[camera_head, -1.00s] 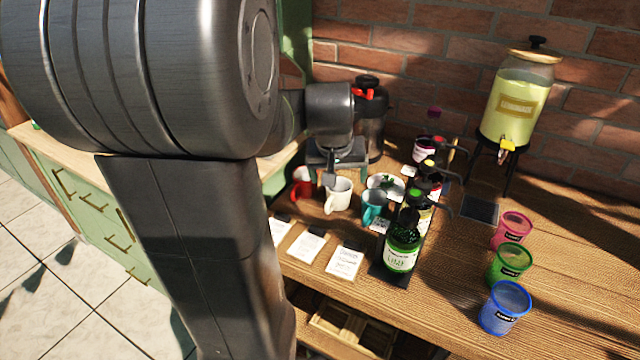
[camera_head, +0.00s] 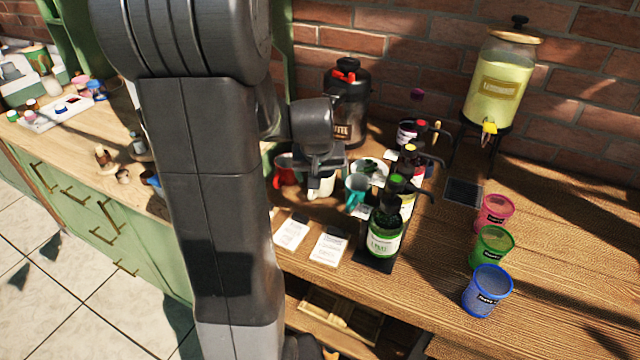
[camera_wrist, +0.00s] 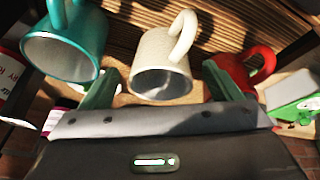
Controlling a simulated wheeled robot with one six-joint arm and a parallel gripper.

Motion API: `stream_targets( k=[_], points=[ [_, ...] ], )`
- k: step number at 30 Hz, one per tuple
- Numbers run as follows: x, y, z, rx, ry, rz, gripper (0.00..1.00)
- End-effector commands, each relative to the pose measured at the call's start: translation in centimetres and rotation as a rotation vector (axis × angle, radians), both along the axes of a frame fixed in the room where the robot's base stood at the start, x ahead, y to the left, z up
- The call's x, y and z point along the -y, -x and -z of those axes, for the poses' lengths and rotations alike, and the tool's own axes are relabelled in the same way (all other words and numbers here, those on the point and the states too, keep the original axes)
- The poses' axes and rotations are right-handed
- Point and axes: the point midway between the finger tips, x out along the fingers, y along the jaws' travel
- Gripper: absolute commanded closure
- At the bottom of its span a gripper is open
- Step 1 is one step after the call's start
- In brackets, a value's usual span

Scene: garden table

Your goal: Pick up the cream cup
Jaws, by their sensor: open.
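The cream cup (camera_wrist: 163,77) is in the middle of the wrist view, with its handle pointing up and its open mouth facing the camera. My gripper (camera_wrist: 165,80) is open, its two green fingers apart on either side of the cup. In the head view the cream cup (camera_head: 321,186) is mostly hidden beneath my gripper (camera_head: 318,172). A teal cup (camera_wrist: 68,45) is on its left in the wrist view and a red cup (camera_wrist: 250,68) on its right. In the head view the teal cup (camera_head: 355,190) and red cup (camera_head: 284,172) flank it. I cannot tell whether the fingers touch it.
Several syrup bottles, including a green-labelled one (camera_head: 385,238), stand right of the cups. White cards (camera_head: 328,249) lie in front. A black urn (camera_head: 346,100) stands behind. Blue (camera_head: 487,291), green (camera_head: 491,248) and pink (camera_head: 494,213) tumblers stand at right, with bare wood beside them.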

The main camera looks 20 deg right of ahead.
Motion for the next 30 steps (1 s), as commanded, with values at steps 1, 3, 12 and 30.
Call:
stream_targets(
  k=[1,3,12,30],
  points=[
    [0.0,0.0,0.0,0.000,0.000,0.000,0.15],
    [0.0,0.0,0.0,0.000,0.000,0.000,0.25],
    [0.0,0.0,0.0,0.000,0.000,-0.001,0.67],
    [0.0,-0.1,-7.3,0.005,0.002,0.000,0.67]
  ],
)
